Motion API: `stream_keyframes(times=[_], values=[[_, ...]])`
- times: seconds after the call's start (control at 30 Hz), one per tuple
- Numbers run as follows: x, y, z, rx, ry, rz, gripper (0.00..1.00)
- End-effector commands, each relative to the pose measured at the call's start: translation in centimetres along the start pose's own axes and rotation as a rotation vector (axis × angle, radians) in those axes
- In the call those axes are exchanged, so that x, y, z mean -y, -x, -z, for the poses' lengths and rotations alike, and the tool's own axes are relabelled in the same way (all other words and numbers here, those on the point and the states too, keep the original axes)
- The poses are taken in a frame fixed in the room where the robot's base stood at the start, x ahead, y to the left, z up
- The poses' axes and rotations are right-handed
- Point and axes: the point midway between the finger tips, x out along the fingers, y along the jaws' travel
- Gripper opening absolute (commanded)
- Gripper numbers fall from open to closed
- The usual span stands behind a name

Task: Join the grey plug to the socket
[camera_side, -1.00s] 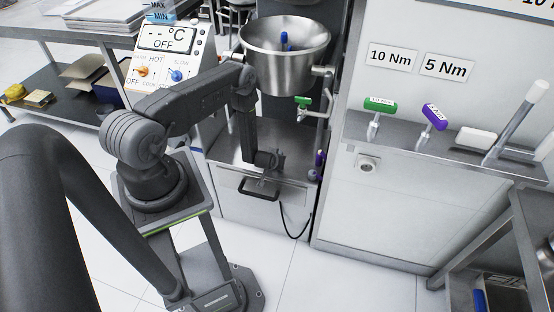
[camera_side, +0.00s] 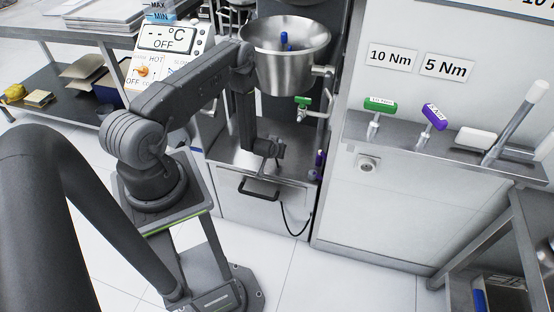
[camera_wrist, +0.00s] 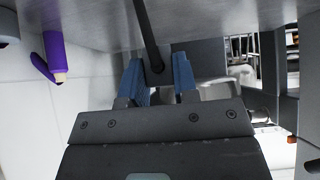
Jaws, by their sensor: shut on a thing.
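My gripper (camera_wrist: 158,78) shows in the wrist view with its two blue fingers closed around a small dark piece, which I take as the grey plug (camera_wrist: 157,74). A black cable (camera_wrist: 148,30) runs up from it. In the side view my gripper (camera_side: 266,149) is above the steel ledge below the mixing bowl; its fingertips and the plug are too small to make out. The socket (camera_side: 367,163) is a round fitting on the pale wall panel, right of and apart from my gripper. It is not identifiable in the wrist view.
The steel bowl (camera_side: 285,55) and green-handled valve (camera_side: 303,102) are above my gripper. A purple-handled part (camera_side: 320,160) stands close at its right and shows in the wrist view (camera_wrist: 55,55). A shelf (camera_side: 440,148) with torque tools overhangs the socket. The cable loops below the drawer handle (camera_side: 260,190).

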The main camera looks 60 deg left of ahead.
Motion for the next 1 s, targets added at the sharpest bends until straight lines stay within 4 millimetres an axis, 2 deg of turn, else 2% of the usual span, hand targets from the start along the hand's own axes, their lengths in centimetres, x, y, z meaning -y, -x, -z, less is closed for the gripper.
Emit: stream_keyframes(times=[0.07, 0.1, 0.37, 0.57, 0.67, 0.77, 1.0], values=[[0.0, 0.0, 0.0, 0.0, 0.0, 0.0, 0.0], [0.0, 0.0, 0.0, 0.0, 0.0, 0.0, 0.25], [0.0, 0.0, 0.0, 0.0, 0.0, 0.0, 0.0], [-0.7, 0.7, 0.7, -0.002, -0.013, -0.017, 0.0], [-2.3, 2.2, 2.2, -0.005, -0.042, -0.055, 0.0], [-4.5, 4.8, 4.1, -0.006, -0.089, -0.111, 0.0], [-10.0, 13.3, 7.4, -0.003, -0.23, -0.263, 0.0]])
